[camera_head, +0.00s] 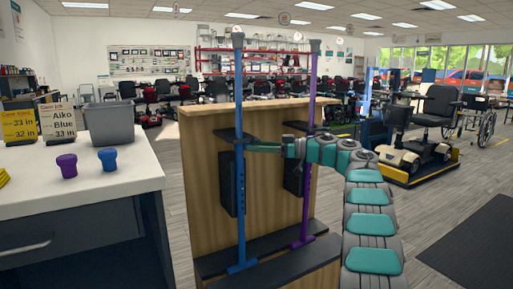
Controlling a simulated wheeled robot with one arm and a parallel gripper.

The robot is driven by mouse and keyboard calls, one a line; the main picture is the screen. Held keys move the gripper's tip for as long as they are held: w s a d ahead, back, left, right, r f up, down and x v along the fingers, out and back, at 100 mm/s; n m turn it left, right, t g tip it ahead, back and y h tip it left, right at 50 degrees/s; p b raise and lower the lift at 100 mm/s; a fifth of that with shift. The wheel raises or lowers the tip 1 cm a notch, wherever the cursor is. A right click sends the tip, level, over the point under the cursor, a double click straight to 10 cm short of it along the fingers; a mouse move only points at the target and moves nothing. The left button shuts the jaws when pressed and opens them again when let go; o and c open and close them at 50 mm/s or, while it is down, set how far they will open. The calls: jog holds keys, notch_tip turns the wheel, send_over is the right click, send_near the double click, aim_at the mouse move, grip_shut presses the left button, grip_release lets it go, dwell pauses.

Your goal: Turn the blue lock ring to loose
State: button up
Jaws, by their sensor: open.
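The blue cane (240,90) stands upright on the left side of a wooden stand (270,190), with a grey top and a blue foot. My gripper (249,148) reaches in from the right, with its tip at the blue cane just below a black bracket (232,135). It is open. The blue lock ring cannot be made out apart from the cane and the gripper, so its setting cannot be told. I cannot tell whether the fingers touch the cane.
A purple cane (309,100) stands to the right, behind my arm. A white counter (115,185) at left holds a purple knob-like piece (67,166), a blue one (108,159), a grey bin (109,118) and signs (58,122). A scooter (425,140) stands at right; floor before it is clear.

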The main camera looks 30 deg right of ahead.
jog(key=v, duration=0.7)
jog(key=shift+s+d, duration=0.15)
jog(key=shift+d, duration=0.1)
